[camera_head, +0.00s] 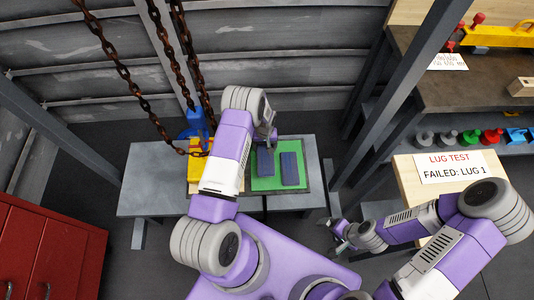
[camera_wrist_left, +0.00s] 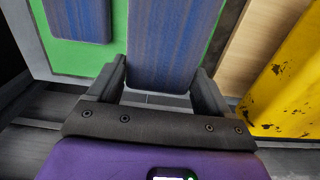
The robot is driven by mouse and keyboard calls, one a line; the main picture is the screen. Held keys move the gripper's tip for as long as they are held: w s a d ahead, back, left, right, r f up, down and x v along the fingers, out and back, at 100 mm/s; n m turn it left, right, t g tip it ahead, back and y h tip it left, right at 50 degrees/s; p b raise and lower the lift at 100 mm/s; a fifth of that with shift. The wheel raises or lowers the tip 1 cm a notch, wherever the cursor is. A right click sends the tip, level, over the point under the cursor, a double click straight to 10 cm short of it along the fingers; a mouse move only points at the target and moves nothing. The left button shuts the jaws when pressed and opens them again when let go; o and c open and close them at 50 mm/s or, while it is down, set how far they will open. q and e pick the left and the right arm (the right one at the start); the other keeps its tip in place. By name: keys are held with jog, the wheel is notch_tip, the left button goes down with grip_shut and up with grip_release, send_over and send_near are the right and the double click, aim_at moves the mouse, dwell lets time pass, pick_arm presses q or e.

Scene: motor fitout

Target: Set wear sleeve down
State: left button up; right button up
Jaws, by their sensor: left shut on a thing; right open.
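A dark blue rectangular wear sleeve (camera_head: 264,161) is between the fingers of my left gripper (camera_head: 267,140). In the left wrist view the same sleeve (camera_wrist_left: 172,42) runs out from between the two fingers, over the green mat (camera_wrist_left: 121,30). I cannot tell whether it touches the mat. A second blue sleeve (camera_head: 289,168) lies flat beside it on the green mat (camera_head: 277,175), apart from it; it also shows in the left wrist view (camera_wrist_left: 78,18). My right gripper (camera_head: 341,235) is open and empty, off to the right of the table.
The mat lies on a grey table (camera_head: 151,178). A yellow block (camera_head: 196,172) stands left of the mat, partly behind my left arm. Rusty chains (camera_head: 122,69) hang above the table's left part. A red cabinet (camera_head: 45,255) is at left, and shelves (camera_head: 445,91) stand at right.

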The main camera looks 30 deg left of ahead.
pick_arm(q)
notch_tip(320, 180, down, 4)
jog(key=shift+f+b, duration=0.15)
jog(key=shift+b, duration=0.55)
jog(key=shift+f, duration=0.1)
jog(key=o, duration=1)
jog(key=shift+r, duration=0.3)
notch_tip(320, 180, up, 12)
jog(key=p, duration=0.3)
jog(key=shift+w+f+p, duration=0.1)
jog(key=shift+p, duration=0.3)
